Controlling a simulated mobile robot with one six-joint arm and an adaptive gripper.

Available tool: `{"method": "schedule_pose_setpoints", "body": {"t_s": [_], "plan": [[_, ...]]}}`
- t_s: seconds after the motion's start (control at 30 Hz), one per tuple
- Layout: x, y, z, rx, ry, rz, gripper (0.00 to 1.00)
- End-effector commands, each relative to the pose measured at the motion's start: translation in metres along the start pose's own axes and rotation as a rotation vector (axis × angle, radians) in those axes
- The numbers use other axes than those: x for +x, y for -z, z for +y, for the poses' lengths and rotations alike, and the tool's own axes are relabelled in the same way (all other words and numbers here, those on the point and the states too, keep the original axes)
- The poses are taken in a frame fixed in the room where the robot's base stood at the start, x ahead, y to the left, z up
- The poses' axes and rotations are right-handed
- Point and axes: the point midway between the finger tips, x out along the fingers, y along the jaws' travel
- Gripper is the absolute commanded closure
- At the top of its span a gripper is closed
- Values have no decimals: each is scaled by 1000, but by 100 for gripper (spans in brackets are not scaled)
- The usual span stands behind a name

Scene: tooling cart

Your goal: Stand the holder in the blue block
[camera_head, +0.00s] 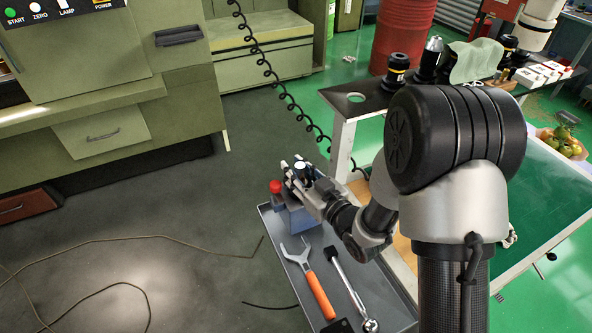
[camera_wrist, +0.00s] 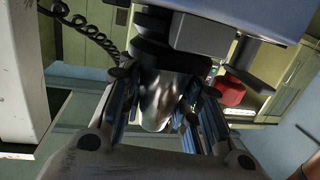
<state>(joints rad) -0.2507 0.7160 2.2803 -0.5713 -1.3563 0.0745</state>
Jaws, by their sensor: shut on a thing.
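My gripper (camera_head: 302,178) is shut on the holder (camera_wrist: 160,95), and its fingers lie on either side of it. In the wrist view the holder shows a shiny silver tapered part between the fingers and a black collar towards the picture's top. In the head view only a little of the holder (camera_head: 300,167) shows between the fingers. The blue block (camera_head: 300,217) stands on the grey tray, directly below my gripper; it also shows in the wrist view (camera_wrist: 215,28), close against the black collar. I cannot tell whether the holder's hidden end is in the block.
A red-capped thing (camera_head: 275,187) stands beside the block. An open-ended wrench (camera_head: 312,283) and a ratchet (camera_head: 348,278) lie on the grey tray (camera_head: 274,235). A coiled cable (camera_head: 290,100) hangs behind my gripper. Black holders (camera_head: 397,70) stand on the bench at right.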

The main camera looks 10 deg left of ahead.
Motion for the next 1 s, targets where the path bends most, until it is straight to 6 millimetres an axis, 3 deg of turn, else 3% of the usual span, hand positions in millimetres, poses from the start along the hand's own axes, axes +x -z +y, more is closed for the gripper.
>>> {"method": "schedule_pose_setpoints", "body": {"t_s": [1.0], "plan": [[1,-3,0,-2,0,8,100]]}}
